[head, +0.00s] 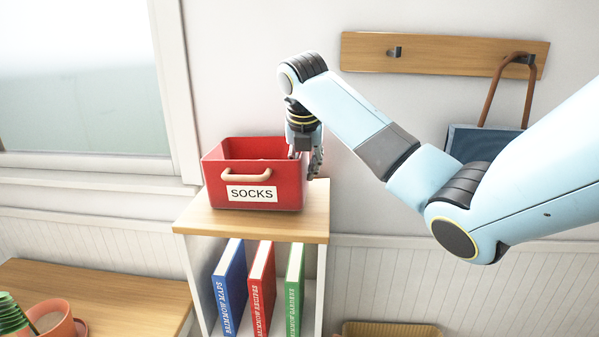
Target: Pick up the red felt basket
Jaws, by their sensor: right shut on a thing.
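The red felt basket (222,180) has a tan handle (247,174) and a white label reading SOCKS (252,194). It is upright on the wooden top of a small shelf (306,222). My right gripper (306,166) points down at the basket's right side and is shut on the right wall, with fingers on either side of the rim. The gripper partly hides that wall. My left gripper is not in view.
Blue, red and green books (262,285) stand inside the shelf. A wooden bench (110,290) at left holds a terracotta cup (55,318). A hook rail (440,55) holds a blue bag (470,140). A wicker basket (390,329) is low at right.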

